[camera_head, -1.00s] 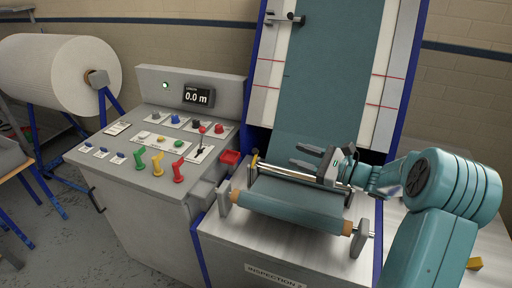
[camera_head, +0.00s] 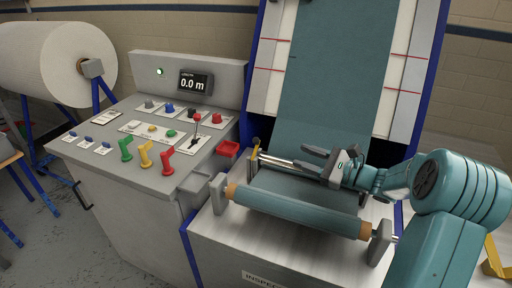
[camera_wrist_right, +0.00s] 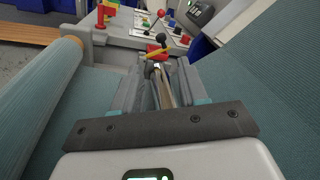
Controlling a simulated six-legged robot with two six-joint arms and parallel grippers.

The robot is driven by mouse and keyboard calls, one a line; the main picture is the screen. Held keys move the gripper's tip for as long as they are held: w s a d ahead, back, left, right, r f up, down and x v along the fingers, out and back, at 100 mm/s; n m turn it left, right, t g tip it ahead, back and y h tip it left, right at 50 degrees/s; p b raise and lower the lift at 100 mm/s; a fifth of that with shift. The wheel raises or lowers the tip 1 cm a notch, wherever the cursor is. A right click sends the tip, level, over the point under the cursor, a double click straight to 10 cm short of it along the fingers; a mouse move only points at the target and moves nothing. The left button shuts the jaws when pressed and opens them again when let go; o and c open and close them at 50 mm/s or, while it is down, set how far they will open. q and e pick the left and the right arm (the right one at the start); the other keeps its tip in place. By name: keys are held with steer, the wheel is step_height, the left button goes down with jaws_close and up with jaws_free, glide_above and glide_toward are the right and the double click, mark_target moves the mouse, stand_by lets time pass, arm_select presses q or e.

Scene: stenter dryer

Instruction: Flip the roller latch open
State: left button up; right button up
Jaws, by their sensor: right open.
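A small brass-yellow latch piece (camera_head: 255,147) stands at the left end of the metal roller bar (camera_head: 290,162), behind the teal fabric roll (camera_head: 295,211). In the right wrist view, a yellow lever (camera_wrist_right: 159,53) shows just beyond the fingertips, by the far end of the bar. My right gripper (camera_head: 308,160) is open over the bar, with its fingers pointing left toward the latch. The right wrist view shows its two fingers (camera_wrist_right: 164,70) apart, with the bar running between or below them. The fingers look apart from the latch. My left gripper is out of view.
A control panel (camera_head: 110,137) with green, yellow and red handles stands at the left. A red box (camera_head: 228,149) sits between panel and roller. Teal fabric (camera_head: 330,70) rises behind the bar. A white roll (camera_head: 45,62) stands far left.

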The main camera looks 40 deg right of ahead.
mark_target(258, 141)
steer(key=p+x, duration=0.1)
steer(key=x, duration=1.4)
steer(key=shift+w+a+f+p, duration=0.1)
steer(key=shift+w+f+p, duration=0.05)
steer(key=shift+w+p, duration=0.2)
steer(key=shift+w, duration=0.35)
jaws_close()
